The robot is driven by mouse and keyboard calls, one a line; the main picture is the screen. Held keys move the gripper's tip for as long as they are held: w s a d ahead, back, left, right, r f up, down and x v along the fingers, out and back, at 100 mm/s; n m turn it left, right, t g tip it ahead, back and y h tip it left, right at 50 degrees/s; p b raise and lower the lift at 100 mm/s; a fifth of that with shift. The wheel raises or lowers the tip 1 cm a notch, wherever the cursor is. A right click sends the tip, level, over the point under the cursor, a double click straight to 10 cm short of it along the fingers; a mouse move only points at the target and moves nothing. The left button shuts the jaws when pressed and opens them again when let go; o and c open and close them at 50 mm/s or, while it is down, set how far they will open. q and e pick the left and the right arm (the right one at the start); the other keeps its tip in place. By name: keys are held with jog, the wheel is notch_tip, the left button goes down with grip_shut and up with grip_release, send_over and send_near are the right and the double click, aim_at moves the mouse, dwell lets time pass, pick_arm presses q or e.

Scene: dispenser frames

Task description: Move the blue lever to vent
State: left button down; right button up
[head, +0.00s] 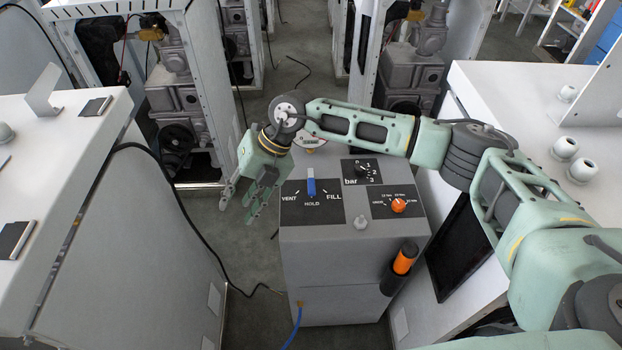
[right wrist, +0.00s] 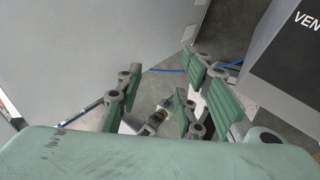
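The blue lever (head: 311,184) stands upright in the middle of a black panel (head: 330,212) on top of the grey dispenser box. The panel reads VENT at left, HOLD in the middle and FILL at right; the lever is in line with HOLD. My right gripper (head: 244,197) hangs just left of the panel, beyond the VENT side, apart from the lever. In the right wrist view its fingers (right wrist: 160,92) are spread with nothing between them. The panel's VENT corner (right wrist: 302,40) shows there at top right; the lever is out of that view. My left gripper is not in view.
The box also carries a bar dial (head: 361,171), an orange knob (head: 398,205) and an orange-handled tool (head: 404,258) at its front. White cabinets (head: 150,215) stand left and right. A black cable lies on the floor at left; a blue hose (head: 294,325) hangs in front.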

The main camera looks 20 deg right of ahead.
aim_at(311, 185)
jog(key=w+d+h, duration=0.1)
jog(key=d+h, duration=0.1)
jog(key=d, duration=0.4)
jog(key=w+d+r+m+h, duration=0.1)
jog(key=w+d+h, duration=0.1)
jog(key=d, duration=0.4)
jog(key=w+d+m+h, duration=0.1)
jog(key=w+d+h, duration=0.1)
jog(key=d, duration=0.4)
jog(key=shift+w+r+t+h, duration=0.2)
jog(key=shift+r+t+h, duration=0.1)
jog(key=shift+d+f, duration=0.1)
jog(key=shift+d, duration=0.15)
notch_tip(311, 185, down, 6)
jog(key=shift+a+f+p, duration=0.1)
jog(key=shift+p, duration=1)
jog(key=shift+f, duration=0.65)
grip_shut()
